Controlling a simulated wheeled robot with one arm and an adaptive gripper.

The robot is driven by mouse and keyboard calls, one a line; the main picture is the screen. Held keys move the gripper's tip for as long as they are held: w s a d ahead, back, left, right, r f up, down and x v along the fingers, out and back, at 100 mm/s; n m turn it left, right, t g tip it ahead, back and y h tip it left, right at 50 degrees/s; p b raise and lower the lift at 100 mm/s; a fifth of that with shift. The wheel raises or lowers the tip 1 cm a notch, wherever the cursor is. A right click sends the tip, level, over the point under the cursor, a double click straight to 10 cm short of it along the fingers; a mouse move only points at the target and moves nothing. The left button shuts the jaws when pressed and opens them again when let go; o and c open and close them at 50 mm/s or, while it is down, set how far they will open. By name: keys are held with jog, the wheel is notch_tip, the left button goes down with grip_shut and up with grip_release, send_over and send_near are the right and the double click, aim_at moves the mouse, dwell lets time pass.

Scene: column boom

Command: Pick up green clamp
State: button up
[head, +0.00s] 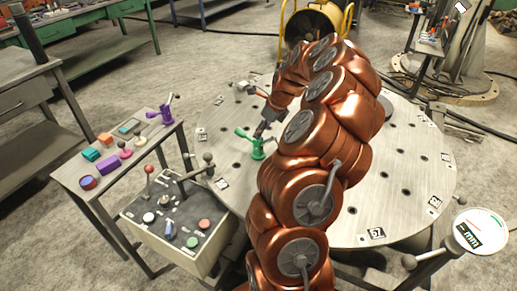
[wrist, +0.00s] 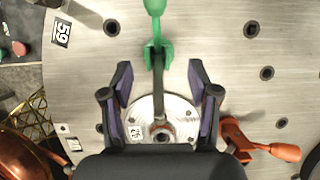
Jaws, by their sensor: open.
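The green clamp (head: 257,150) stands on the round perforated metal table, just left of my arm in the head view. In the wrist view the green clamp (wrist: 154,50) is at the top centre, with its handle running off the top edge. A dark grey bar (wrist: 157,88) runs down from its green body, between my fingers as seen in the picture, toward a bolt on a round plate. My gripper (wrist: 160,75) is open, with purple-padded fingers to either side of that bar. In the head view my gripper (head: 265,129) is beside the clamp; contact cannot be told.
The round table (head: 410,205) has holes and number labels. An orange clamp (wrist: 255,145) lies right of my gripper in the wrist view. A control box (head: 165,222) with levers and a side bench with a purple clamp (head: 164,114) stand left. A gauge (head: 478,232) stands right.

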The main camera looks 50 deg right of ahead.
aim_at(258, 150)
jog(key=shift+s+p+x, duration=0.15)
jog(key=shift+p+x, duration=0.25)
jog(key=shift+x, duration=0.95)
jog(key=shift+s+p+x, duration=0.1)
jog(key=shift+p+x, duration=0.3)
jog(key=shift+x, duration=0.95)
jog(key=shift+a+f, duration=0.1)
grip_shut()
